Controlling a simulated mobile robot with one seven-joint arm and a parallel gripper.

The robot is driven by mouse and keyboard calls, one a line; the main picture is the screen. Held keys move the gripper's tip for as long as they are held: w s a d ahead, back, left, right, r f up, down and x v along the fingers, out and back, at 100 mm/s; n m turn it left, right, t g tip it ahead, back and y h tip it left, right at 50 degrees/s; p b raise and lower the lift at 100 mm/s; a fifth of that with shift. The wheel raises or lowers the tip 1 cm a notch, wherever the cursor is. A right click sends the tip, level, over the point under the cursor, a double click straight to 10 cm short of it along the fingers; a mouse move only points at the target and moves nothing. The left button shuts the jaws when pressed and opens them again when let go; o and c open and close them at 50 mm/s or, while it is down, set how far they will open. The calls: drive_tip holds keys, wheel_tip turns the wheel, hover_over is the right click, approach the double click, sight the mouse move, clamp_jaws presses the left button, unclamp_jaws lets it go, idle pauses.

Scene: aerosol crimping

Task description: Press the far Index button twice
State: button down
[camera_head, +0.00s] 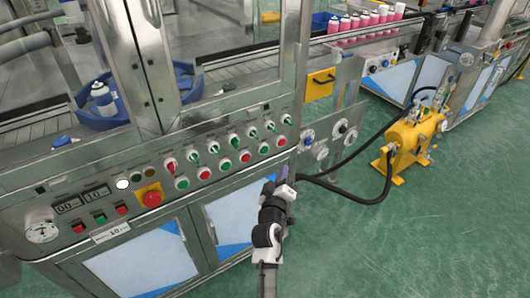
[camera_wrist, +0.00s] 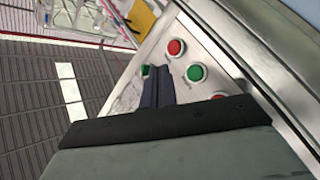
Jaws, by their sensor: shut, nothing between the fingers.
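The control panel (camera_head: 215,150) has a lower row of alternating green and red push buttons. At its right, far end are a green button (camera_head: 264,148) and a red button (camera_head: 281,141). I cannot read which is labelled Index. My gripper (camera_head: 283,173) is just below and beside that end of the row, its fingertips small and hard to make out. In the wrist view, my gripper's dark fingers (camera_wrist: 157,72) are together and empty. A green button (camera_wrist: 195,73) and a red button (camera_wrist: 176,46) show to their right. Another green spot (camera_wrist: 146,70) is partly hidden at the fingertips.
A red emergency stop on a yellow plate (camera_head: 150,196) and a gauge (camera_head: 42,230) are on the panel's left. Switches line the row above the buttons. A yellow pump (camera_head: 408,140) with black hoses stands right. Green floor (camera_head: 400,230) is clear in front.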

drive_tip(key=w+a+b, duration=0.3)
drive_tip(key=w+a, duration=0.1)
drive_tip(key=w, duration=0.2)
drive_tip(key=shift+a+b, duration=0.2)
drive_tip(key=shift+b, duration=0.1)
idle(1.9)
drive_tip(key=shift+w+a+b, duration=0.25)
drive_tip(key=shift+w+b, duration=0.05)
drive_tip(key=shift+w+a, duration=0.2)
drive_tip(key=shift+w, duration=0.1)
idle(0.7)
idle(0.3)
drive_tip(key=shift+s+d, duration=0.45)
drive_tip(key=shift+s, duration=0.2)
drive_tip(key=shift+s+d+p, duration=0.7)
drive_tip(key=shift+s+d, duration=0.05)
drive_tip(key=shift+s, duration=0.3)
drive_tip(key=shift+s+d+p, duration=0.7)
drive_tip(key=shift+s+d, duration=0.05)
drive_tip(key=shift+s, duration=0.25)
